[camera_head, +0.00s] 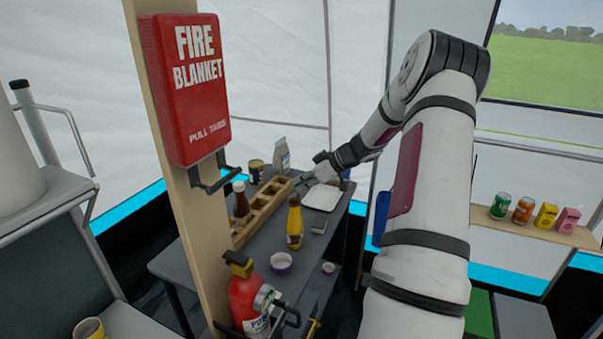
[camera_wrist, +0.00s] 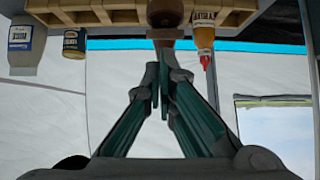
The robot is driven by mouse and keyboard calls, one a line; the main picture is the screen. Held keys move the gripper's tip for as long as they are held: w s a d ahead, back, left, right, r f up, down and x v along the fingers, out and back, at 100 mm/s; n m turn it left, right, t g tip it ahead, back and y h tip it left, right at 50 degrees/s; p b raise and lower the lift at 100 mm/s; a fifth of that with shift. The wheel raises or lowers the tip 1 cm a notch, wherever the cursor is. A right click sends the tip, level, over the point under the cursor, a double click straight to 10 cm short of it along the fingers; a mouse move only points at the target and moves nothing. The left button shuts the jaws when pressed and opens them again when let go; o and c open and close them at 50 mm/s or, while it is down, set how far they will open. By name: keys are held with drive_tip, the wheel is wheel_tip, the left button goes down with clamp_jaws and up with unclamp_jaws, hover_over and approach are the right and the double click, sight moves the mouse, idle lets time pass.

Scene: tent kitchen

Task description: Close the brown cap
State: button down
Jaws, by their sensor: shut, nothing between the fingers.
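A dark brown bottle (camera_head: 241,202) with a pale top stands in the wooden rack (camera_head: 262,210) on the grey table. In the wrist view, which shows things upside down, a brown bottle (camera_wrist: 165,12) with a brown cap-like end (camera_wrist: 165,34) sits in the rack, straight ahead of my fingertips. Whether that cap is open or shut I cannot tell. My gripper (camera_head: 308,180) is above the table by the rack's far end. In the wrist view my gripper (camera_wrist: 158,82) is shut and empty, its fingertips apart from the brown end.
A yellow bottle (camera_head: 295,228) stands at the rack's near right; a jar (camera_head: 256,172) and grey packet (camera_head: 282,155) stand behind. A white tray (camera_head: 322,198) lies right of the rack. A small bowl (camera_head: 281,262) is in front. The fire blanket post (camera_head: 185,220) stands left.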

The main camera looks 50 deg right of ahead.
drive_tip(key=shift+s+f, duration=0.15)
drive_tip(key=shift+f, duration=0.15)
drive_tip(key=s+f+t+b, duration=0.1)
drive_tip(key=b, duration=0.1)
drive_tip(key=s+f+t+y+b, duration=0.1)
drive_tip(key=b, duration=0.2)
drive_tip(key=shift+d+t, duration=0.3)
drive_tip(key=shift+d, duration=0.1)
idle(1.4)
